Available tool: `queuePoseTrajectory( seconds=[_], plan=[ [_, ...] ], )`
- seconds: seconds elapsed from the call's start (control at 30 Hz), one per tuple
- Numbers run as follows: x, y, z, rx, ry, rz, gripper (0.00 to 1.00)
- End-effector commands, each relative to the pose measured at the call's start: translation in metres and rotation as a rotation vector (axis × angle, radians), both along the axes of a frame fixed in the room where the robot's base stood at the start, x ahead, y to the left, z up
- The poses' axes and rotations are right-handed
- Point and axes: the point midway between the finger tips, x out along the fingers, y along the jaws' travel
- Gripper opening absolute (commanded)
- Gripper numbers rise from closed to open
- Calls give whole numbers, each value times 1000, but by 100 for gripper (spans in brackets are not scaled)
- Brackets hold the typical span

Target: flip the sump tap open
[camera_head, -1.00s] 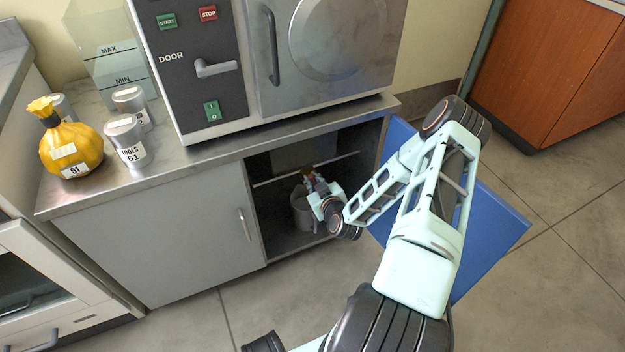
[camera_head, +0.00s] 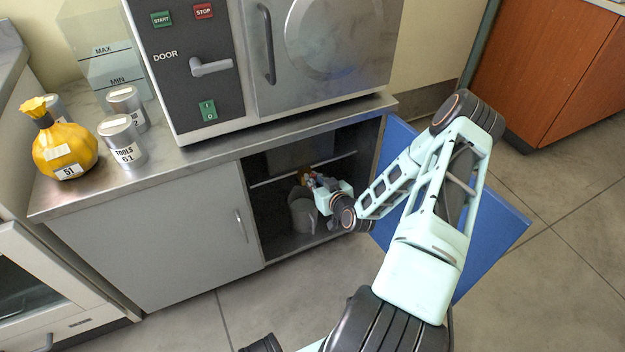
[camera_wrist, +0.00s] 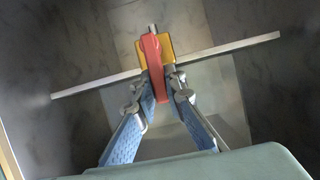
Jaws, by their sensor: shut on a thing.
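The sump tap sits inside the open cupboard under the machine. In the wrist view it has a yellow body (camera_wrist: 166,46) and a red lever (camera_wrist: 152,66), which lies across the line of a thin silver pipe (camera_wrist: 225,52). My gripper (camera_wrist: 158,85) has its fingers closed in on both sides of the red lever, with blue pads on the fingers. In the head view my gripper (camera_head: 312,182) reaches into the cupboard at the tap, which shows only as a small reddish-orange patch there. The fingers partly hide the lever's sides.
A grey bucket (camera_head: 302,214) stands on the cupboard floor below the tap. The blue cupboard door (camera_head: 490,225) is open behind my arm. The machine (camera_head: 200,75), canisters (camera_head: 122,140) and a yellow bag (camera_head: 65,150) stand on top.

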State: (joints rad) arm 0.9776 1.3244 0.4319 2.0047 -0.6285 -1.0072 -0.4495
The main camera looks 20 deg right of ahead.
Motion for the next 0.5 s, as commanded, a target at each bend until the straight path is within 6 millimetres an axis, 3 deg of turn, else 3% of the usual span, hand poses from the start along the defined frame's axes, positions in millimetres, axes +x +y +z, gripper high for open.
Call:
queuePoseTrajectory(
  seconds=[0.17, 0.2, 0.33, 0.5],
  plan=[
    [0, 0, 0, 1, 1, -1, 0],
    [0, 0, 0, 1, 1, -1, 15],
    [0, 0, 0, 1, 1, -1, 29],
    [0, 0, 0, 0, 1, -1, 29]
  ],
)
